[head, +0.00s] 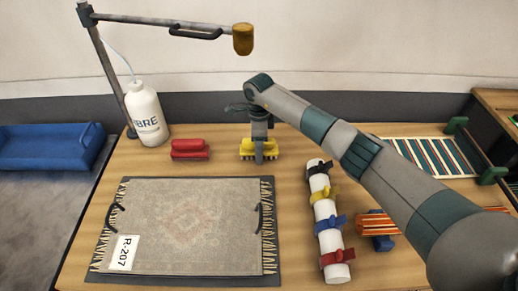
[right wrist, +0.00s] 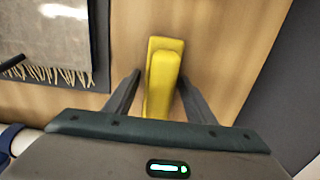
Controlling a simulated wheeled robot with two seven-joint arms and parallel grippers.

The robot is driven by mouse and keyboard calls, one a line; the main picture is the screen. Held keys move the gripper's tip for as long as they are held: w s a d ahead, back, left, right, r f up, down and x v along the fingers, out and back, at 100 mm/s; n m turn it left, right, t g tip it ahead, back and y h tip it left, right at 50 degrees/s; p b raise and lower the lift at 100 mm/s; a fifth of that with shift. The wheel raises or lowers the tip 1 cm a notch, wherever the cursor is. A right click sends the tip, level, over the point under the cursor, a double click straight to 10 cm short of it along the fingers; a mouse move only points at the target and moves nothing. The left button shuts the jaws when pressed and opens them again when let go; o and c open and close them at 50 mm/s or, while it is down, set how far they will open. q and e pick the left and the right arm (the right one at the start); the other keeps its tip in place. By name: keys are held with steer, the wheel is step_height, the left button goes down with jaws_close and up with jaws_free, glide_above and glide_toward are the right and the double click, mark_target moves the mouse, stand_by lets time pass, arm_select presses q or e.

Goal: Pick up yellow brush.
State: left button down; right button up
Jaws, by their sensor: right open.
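The yellow brush (head: 246,152) lies on the wooden table, behind the rug's far right corner in the head view. My right gripper (head: 259,156) reaches down over it from above and partly hides it. In the right wrist view the brush (right wrist: 163,72) runs lengthwise between the two fingers of the open gripper (right wrist: 159,76), one finger on each side. I cannot tell whether either finger touches it. My left gripper is not in view.
A red brush (head: 190,150) lies to the left, near a white bottle (head: 147,115). The rug (head: 190,225) lies on a dark mat in front. A white roll with coloured straps (head: 328,238) lies to the right. An overhead arm with a brass-coloured head (head: 243,39) hangs above.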

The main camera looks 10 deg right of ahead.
steer(key=c, duration=1.2)
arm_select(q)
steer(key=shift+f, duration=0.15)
arm_select(e)
steer(key=shift+o, duration=0.2)
steer(key=shift+r, duration=0.2)
